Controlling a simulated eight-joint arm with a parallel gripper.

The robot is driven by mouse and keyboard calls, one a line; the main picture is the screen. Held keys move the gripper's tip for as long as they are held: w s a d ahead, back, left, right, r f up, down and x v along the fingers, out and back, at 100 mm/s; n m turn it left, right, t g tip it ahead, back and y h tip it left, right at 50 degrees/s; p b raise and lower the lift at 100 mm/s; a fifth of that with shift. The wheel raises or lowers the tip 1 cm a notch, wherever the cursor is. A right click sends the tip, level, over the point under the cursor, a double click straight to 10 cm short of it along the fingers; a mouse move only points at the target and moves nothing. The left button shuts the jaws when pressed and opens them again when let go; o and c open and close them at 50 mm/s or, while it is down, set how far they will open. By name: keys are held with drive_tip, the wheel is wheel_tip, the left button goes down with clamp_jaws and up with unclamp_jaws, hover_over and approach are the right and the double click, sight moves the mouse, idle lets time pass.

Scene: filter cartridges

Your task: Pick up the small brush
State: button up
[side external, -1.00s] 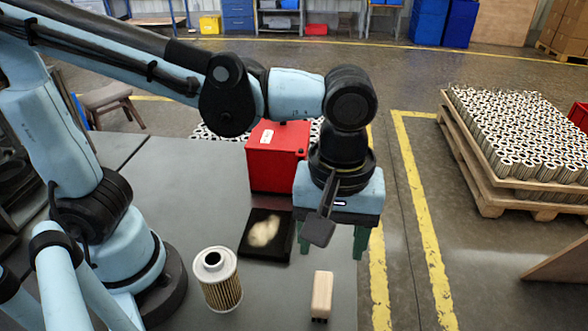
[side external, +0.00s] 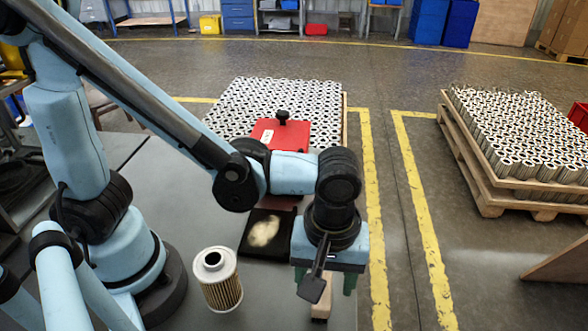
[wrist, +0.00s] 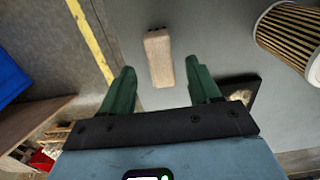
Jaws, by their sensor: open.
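The small brush (side external: 319,312) is a pale wooden block lying on the grey table near its right edge. In the side view my gripper hides much of it; a dark strip that may be bristles shows at one end in the wrist view (wrist: 159,58). My gripper (side external: 325,284) points down above the brush, with its green fingers open. In the wrist view the brush appears between and beyond the fingertips (wrist: 160,76). Nothing is held. Whether the fingers reach the brush's height cannot be told.
A filter cartridge (side external: 219,281) stands upright left of the brush. A black tray (side external: 248,243) with a pale patch lies behind, near a red box (side external: 267,132). The table's right edge is close to the brush. Table between cartridge and brush is clear.

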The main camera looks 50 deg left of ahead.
drive_tip(key=shift+s+f, duration=0.1)
drive_tip(key=shift+f, duration=1.55)
drive_tip(key=c, duration=1.1)
drive_tip(key=shift+r, duration=0.1)
drive_tip(key=shift+c, duration=0.2)
drive_tip(key=shift+r, duration=0.5)
drive_tip(key=r, duration=0.1)
drive_tip(key=s+r, duration=0.1)
drive_tip(key=r, duration=0.1)
drive_tip(key=shift+d+r, duration=0.15)
drive_tip(key=shift+r, duration=0.1)
drive_tip(key=s+d+r, duration=0.3)
drive_tip(key=s+r, duration=0.3)
drive_tip(key=s, duration=0.4)
drive_tip(key=shift+d+r, duration=0.15)
